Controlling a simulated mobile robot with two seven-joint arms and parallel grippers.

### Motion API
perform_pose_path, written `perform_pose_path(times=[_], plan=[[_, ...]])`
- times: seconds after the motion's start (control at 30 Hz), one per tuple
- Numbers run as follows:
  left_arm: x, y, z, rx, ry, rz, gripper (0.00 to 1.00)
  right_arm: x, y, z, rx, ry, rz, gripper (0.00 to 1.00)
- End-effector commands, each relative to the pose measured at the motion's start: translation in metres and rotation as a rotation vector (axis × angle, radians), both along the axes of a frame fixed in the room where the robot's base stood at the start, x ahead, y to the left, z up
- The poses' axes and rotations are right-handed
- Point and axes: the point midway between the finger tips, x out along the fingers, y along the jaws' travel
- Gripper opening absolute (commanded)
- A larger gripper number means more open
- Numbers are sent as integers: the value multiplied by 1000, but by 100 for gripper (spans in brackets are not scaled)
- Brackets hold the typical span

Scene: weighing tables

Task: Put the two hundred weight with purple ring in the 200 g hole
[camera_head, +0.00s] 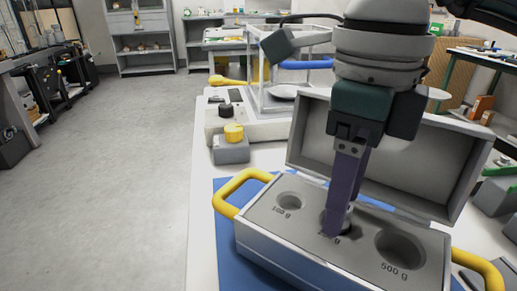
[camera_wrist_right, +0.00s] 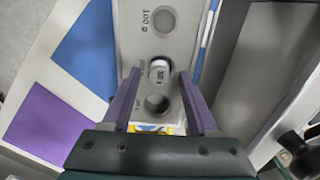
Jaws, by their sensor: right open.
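The open grey case (camera_head: 330,262) stands on a blue mat. Its top has a smaller hole (camera_head: 289,203) at the left, a middle hole, and a large hole marked 500 g (camera_head: 400,248) at the right. My right gripper (camera_head: 333,228) is over the middle hole, pointing down, and hides most of it. In the right wrist view a pale-topped weight (camera_wrist_right: 159,72) sits at the middle hole, between the open purple fingers of the gripper (camera_wrist_right: 160,78), apart from both. Empty holes show above and below it there. I cannot make out a ring colour. My left gripper is out of view.
The case's raised lid (camera_head: 400,150) stands behind my right gripper. Yellow handles (camera_head: 238,190) stick out at its ends. A balance (camera_head: 260,125) and a grey block with a yellow knob (camera_head: 233,135) stand behind on the white table. A purple mat (camera_wrist_right: 45,125) lies beside the blue one.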

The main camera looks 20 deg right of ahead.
Motion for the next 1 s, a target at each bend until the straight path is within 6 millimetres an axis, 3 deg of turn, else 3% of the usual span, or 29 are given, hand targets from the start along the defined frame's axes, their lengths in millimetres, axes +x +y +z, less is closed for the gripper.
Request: perform_pose_path(times=[0.17, 0.4, 0.6, 1.0], plan=[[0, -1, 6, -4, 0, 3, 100, 1, 0, 25, 1, -5, 1, 60], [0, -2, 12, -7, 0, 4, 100, 1, 0, 81, 1, -7, 1, 60], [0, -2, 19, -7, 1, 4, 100, 1, 0, 115, -1, -4, 0, 60], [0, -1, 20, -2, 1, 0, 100, 0, 0, 122, 0, 0, 0, 60]])
